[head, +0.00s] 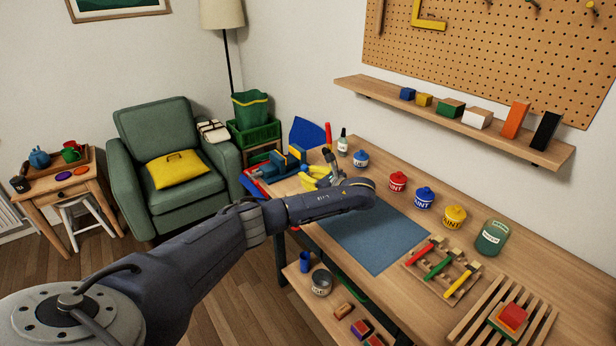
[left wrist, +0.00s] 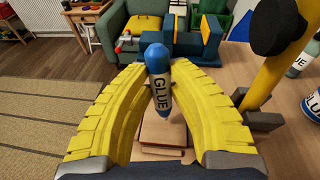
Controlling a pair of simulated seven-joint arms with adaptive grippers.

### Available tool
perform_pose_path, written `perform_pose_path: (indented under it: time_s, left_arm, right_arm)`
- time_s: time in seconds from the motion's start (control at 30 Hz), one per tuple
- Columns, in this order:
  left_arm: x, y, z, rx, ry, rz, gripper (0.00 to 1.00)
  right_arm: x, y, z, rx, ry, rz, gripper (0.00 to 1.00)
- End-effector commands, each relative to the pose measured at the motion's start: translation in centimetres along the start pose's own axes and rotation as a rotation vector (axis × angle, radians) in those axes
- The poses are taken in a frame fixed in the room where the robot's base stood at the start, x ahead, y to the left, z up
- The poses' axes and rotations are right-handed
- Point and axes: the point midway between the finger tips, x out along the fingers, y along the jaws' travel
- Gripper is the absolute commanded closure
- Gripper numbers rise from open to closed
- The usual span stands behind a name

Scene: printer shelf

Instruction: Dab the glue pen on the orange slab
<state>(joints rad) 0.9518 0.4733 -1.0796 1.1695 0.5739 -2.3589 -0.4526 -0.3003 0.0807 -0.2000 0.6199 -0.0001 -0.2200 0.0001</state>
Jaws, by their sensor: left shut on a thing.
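My left gripper (head: 318,180) is over the far left end of the workbench. An orange slab (head: 515,118) stands tilted on the wall shelf, well to the right of the gripper. The pen is not clear in the head view. My right gripper is not in view.
Blue, red and yellow paint pots (head: 424,198) stand along the bench's back. A small glue bottle (head: 342,143) is behind the gripper. A bare blue-grey mat (head: 375,237) lies mid-bench. Wooden racks with tools and blocks (head: 443,268) are at the right. The wall shelf (head: 450,120) overhangs the back.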

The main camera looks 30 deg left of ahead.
Motion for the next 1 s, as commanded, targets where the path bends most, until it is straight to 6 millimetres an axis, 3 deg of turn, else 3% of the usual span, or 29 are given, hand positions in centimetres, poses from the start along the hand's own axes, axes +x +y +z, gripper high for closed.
perform_pose_path:
  time_s: [1.0]
  left_arm:
    - [0.20, 0.09, -0.91, 0.000, 0.001, 0.000, 1.00]
  right_arm:
    - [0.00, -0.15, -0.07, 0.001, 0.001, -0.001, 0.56]
